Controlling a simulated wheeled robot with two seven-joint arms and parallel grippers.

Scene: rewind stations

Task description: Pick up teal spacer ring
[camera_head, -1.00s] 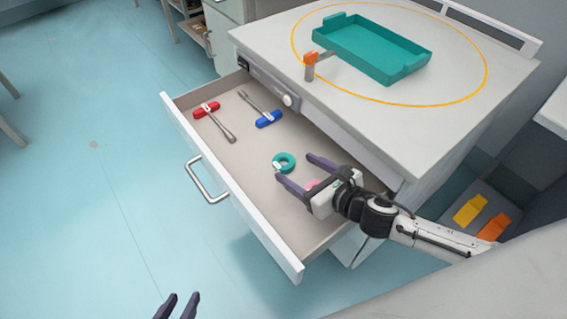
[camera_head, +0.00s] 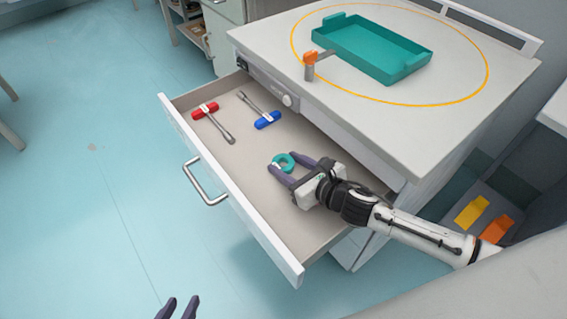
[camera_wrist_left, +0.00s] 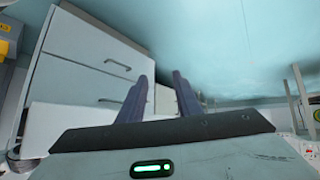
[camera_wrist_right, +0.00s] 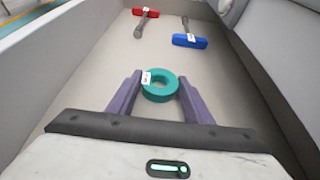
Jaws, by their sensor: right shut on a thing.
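The teal spacer ring (camera_head: 283,158) lies in the open drawer, and it also shows in the right wrist view (camera_wrist_right: 161,98) with a small white label at its left side. My right gripper (camera_head: 281,167) reaches into the drawer with a finger on each side of the ring and is shut on it. The ring appears to be at the drawer floor; I cannot tell whether it is lifted. My left gripper (camera_head: 177,304) is at the bottom edge of the head view, away from the drawer. Its fingers show apart and empty in the left wrist view (camera_wrist_left: 164,78).
The drawer (camera_head: 232,217) also holds a red-handled tool (camera_head: 206,109) and a blue-handled tool (camera_head: 267,120). Its walls surround my right gripper. Above, the cabinet top bears a teal tray (camera_head: 370,50) and an orange-topped post (camera_head: 310,62) by a yellow circle.

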